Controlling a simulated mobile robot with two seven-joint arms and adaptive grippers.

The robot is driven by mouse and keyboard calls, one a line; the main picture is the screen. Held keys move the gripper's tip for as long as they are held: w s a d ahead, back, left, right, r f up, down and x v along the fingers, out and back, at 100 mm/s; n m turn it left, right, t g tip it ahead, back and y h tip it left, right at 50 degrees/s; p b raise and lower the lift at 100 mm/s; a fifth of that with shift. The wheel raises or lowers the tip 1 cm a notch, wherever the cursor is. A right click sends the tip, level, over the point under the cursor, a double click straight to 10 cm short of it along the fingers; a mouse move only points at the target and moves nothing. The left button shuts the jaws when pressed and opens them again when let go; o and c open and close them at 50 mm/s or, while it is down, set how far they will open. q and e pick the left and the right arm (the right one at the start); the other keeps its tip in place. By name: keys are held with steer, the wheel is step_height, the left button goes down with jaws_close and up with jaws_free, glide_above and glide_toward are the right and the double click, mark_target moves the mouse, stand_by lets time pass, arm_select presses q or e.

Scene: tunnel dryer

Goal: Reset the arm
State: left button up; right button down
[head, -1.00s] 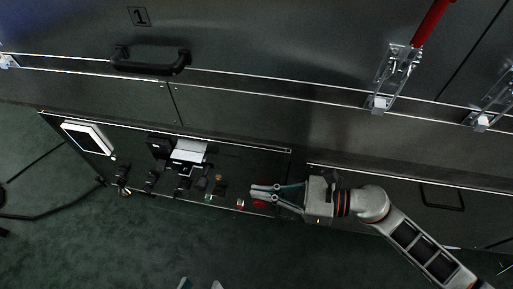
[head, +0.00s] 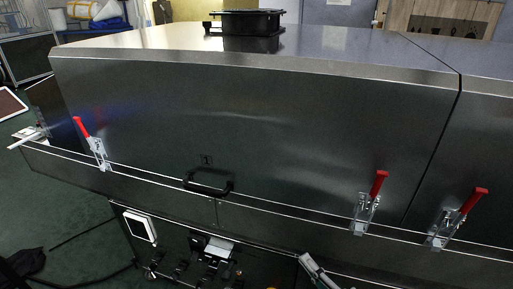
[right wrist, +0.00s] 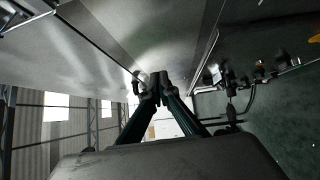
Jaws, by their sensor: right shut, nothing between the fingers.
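My right gripper (right wrist: 158,80) shows in the right wrist view, its two dark fingers converging to touching tips. It is shut and empty, with the steel dryer side above and the control panel off to the right. In the head view only a pale piece of my right arm shows at the bottom edge, right of the control panel (head: 175,245); the fingers are not clear there. My left gripper is not in view.
The steel dryer cover (head: 270,130) fills the head view, with a black handle (head: 208,187) and red-handled clamps (head: 377,185) along its lower edge. A white-framed screen (head: 140,226) is on the panel. Green floor (head: 70,215) lies open at left.

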arm_select(q)
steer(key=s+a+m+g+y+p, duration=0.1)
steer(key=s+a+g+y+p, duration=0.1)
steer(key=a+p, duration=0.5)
steer(key=p, duration=0.3)
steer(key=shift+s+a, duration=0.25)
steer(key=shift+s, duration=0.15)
arm_select(e)
steer(key=s+d+f+m+g+h, duration=0.2)
steer(key=s+m, duration=0.4)
steer(key=s, duration=0.1)
steer(key=s+d+f+m+g+h, duration=0.2)
steer(key=s+f+m, duration=0.1)
steer(key=s+m, duration=0.4)
steer(key=s+d+f+m+g+h, duration=0.1)
steer(key=s+d+f+m+h, duration=0.1)
steer(key=s+m, duration=0.5)
steer(key=shift+s+d+f+g+h, duration=0.2)
steer(key=shift+d+f+g+h, duration=0.1)
steer(key=shift+d+f+g, duration=0.15)
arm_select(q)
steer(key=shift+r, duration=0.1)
arm_select(e)
steer(key=shift+r, duration=0.1)
